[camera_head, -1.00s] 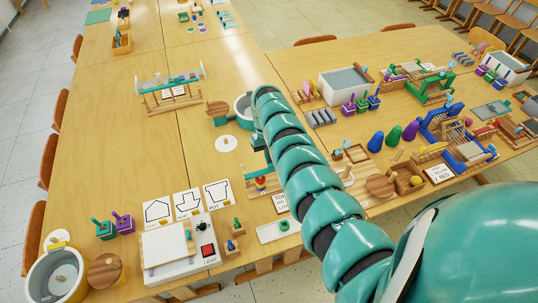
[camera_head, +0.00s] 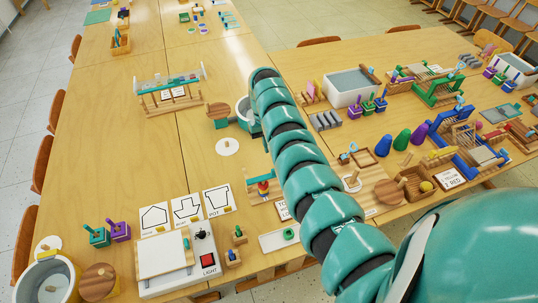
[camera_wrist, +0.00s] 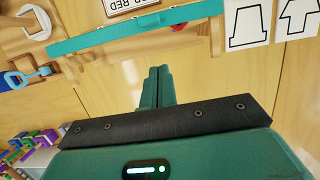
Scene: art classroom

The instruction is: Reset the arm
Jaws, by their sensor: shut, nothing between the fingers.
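My teal segmented arm (camera_head: 305,180) reaches up from the lower right over the table and bends down at its top end. In the head view its far end is mostly hidden behind the arm's own links. In the wrist view my gripper (camera_wrist: 159,70) points at the table with its two teal fingers together and nothing between them. A teal bar (camera_wrist: 130,32) on a wooden stand lies just past the fingertips in that view. I cannot tell the height of the fingers above the table.
Right of the arm are cones (camera_head: 402,139), a white bin (camera_head: 349,87) and a blue frame (camera_head: 470,145). Bare wood lies left (camera_head: 100,150).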

